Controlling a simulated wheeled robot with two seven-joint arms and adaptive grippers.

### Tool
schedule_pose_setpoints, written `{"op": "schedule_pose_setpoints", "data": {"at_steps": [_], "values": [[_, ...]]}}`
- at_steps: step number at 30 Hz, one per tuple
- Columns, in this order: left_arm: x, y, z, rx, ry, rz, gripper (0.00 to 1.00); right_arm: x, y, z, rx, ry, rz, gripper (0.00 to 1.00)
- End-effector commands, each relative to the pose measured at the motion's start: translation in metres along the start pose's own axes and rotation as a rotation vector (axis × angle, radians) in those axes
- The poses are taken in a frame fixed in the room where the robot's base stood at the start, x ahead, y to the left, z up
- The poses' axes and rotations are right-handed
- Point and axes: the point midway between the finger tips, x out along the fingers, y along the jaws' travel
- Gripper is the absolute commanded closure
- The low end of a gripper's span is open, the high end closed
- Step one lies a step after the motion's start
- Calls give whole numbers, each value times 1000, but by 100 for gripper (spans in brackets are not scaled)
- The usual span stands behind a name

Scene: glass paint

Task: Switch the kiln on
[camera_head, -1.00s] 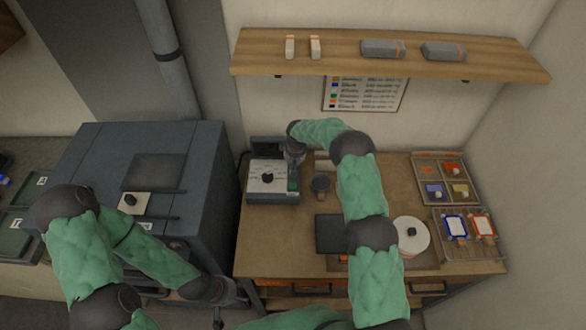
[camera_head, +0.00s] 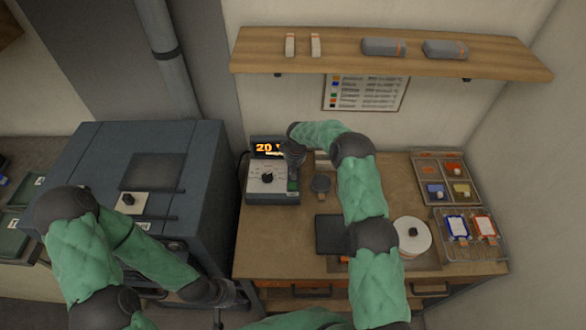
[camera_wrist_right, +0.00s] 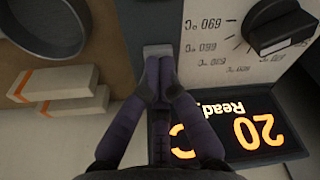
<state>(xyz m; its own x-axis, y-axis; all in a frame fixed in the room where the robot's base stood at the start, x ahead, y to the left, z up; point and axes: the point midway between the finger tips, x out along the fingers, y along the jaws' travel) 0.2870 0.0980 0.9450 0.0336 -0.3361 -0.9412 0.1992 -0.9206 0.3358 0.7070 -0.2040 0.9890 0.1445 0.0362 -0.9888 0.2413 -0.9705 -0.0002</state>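The kiln (camera_head: 150,165) is the large dark grey box at the left. Its controller (camera_head: 258,194) stands on the wooden table, with a black dial (camera_head: 267,178) and a lit orange display (camera_head: 265,149) reading 20. In the right wrist view the display (camera_wrist_right: 245,130) reads "20", "C" and "Ready", upside down. My right gripper (camera_head: 293,165) is over the controller's right side. In the wrist view its fingers (camera_wrist_right: 158,85) are together with nothing between them, tips at a light grey switch (camera_wrist_right: 157,50), seemingly touching it. My left gripper (camera_head: 222,293) is low by the kiln's front right; its fingers are unclear.
A dark plate (camera_head: 332,234), a white disc (camera_head: 412,236), a sectioned box (camera_head: 438,168) and a rack (camera_head: 470,240) lie further right. A shelf (camera_head: 350,58) hangs above.

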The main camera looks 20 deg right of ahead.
Motion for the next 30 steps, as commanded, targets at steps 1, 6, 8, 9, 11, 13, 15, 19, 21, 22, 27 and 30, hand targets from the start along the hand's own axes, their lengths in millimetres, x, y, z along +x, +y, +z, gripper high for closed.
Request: {"op": "schedule_pose_setpoints", "data": {"at_steps": [1,6,8,9,11,13,15,19,21,22,27,30], "values": [[0,0,0,0,0,0,60,-2,0,0,0,1,0,100],[-3,1,0,0,0,0,60,-12,0,-2,0,1,1,100],[-4,1,0,0,0,0,60,-16,0,-3,0,1,1,100],[-4,2,0,0,0,0,60,-18,0,-3,0,1,1,100],[-5,2,0,0,0,0,60,-22,0,-3,0,0,0,100],[-6,2,0,0,0,0,60,-27,0,-4,0,1,0,100],[-7,2,0,0,0,0,60,-32,0,-5,0,1,1,100],[-8,3,0,0,0,0,60,-41,0,-7,-1,1,1,100],[-9,3,0,0,0,0,60,-46,0,-7,0,2,1,100],[-10,3,0,0,0,0,60,-48,0,-8,0,2,1,100],[-12,4,0,0,0,0,60,-59,0,-9,0,1,0,100],[-13,5,0,0,0,0,60,-65,0,-10,0,1,0,100]]}}
